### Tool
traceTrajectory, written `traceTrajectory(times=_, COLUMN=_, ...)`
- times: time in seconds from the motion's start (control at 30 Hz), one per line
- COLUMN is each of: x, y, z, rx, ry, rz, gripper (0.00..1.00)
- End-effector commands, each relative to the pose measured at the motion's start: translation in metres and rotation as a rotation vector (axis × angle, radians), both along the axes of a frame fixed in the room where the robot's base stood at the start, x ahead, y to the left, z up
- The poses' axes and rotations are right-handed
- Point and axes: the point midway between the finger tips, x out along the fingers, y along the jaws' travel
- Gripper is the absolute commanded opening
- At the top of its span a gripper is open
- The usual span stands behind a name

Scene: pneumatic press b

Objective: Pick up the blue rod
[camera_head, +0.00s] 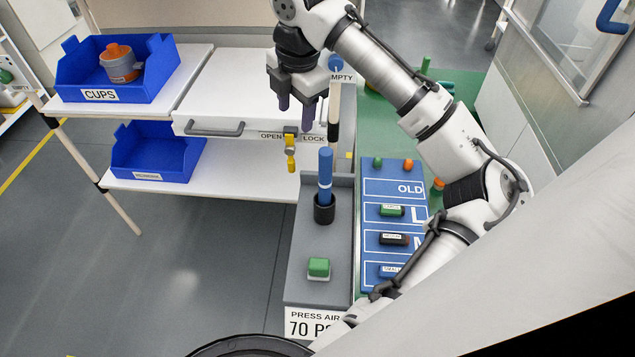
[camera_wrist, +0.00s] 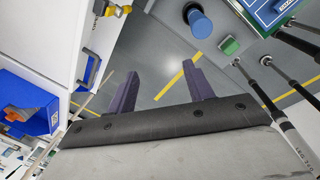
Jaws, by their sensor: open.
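The blue rod (camera_head: 325,176) stands upright in a black round holder (camera_head: 324,211) on a grey press base in the head view. In the wrist view the rod (camera_wrist: 200,25) is seen nearly from above, near the top, beyond the right finger. My gripper (camera_head: 297,112) is open and empty, above and to the left of the rod in the head view. Its two purple fingers (camera_wrist: 162,88) are spread apart in the wrist view and do not touch the rod.
A green button (camera_head: 319,268) sits in front of the rod. A blue board (camera_head: 380,178) with labelled pieces lies to its right. A yellow lever (camera_head: 290,153) hangs at the OPEN/LOCK label. A blue CUPS bin (camera_head: 97,94) and a lower bin (camera_head: 150,175) stand on the left shelves.

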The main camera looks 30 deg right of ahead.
Motion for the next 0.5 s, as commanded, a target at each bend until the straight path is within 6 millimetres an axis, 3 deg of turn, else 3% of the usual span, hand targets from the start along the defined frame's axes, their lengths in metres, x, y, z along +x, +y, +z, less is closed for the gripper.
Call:
traceTrajectory(times=0.03, x=-0.017, y=-0.017, z=0.003, rx=-0.008, ry=0.047, rz=-0.017, gripper=0.52)
traceTrajectory(times=0.1, x=-0.034, y=-0.031, z=0.005, rx=-0.010, ry=0.097, rz=-0.025, gripper=0.52)
traceTrajectory(times=0.2, x=-0.048, y=-0.041, z=0.004, rx=-0.007, ry=0.138, rz=-0.031, gripper=0.52)
traceTrajectory(times=0.37, x=-0.052, y=-0.043, z=-0.018, rx=-0.003, ry=0.151, rz=-0.028, gripper=0.52)
traceTrajectory(times=0.5, x=-0.052, y=-0.042, z=-0.046, rx=-0.002, ry=0.149, rz=-0.028, gripper=0.52)
